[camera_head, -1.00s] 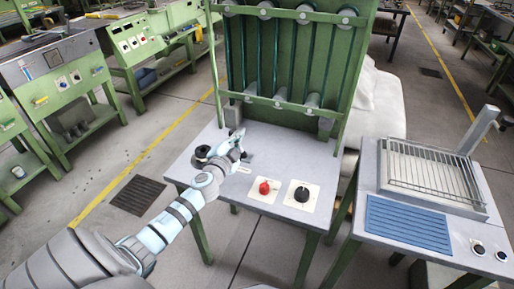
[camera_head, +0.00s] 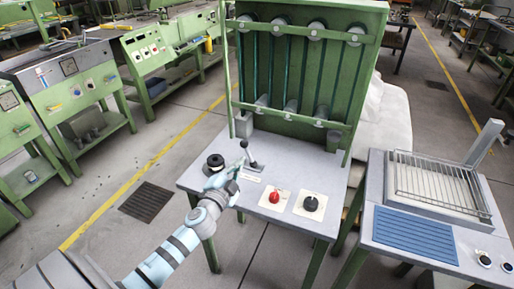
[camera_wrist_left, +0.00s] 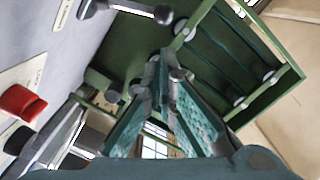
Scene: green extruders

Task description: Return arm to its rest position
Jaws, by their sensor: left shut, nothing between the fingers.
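My left gripper (camera_head: 233,172) is shut and empty. It is above the front left part of the grey table (camera_head: 335,165) of the green extruder (camera_head: 310,75), short of a lever with a dark ball end (camera_head: 243,144). A black round knob (camera_head: 214,161) on the table is left of the fingers. In the left wrist view the two fingers (camera_wrist_left: 165,58) meet at their tips with nothing between them. The lever's ball (camera_wrist_left: 163,14) shows apart from the tips at the top. My right gripper is not in view.
A red knob (camera_head: 274,196) and a black knob (camera_head: 311,204) sit on white plates on the table. A bench with a wire rack (camera_head: 440,185) stands to the right. Open floor (camera_head: 110,240) with a grate lies to the left.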

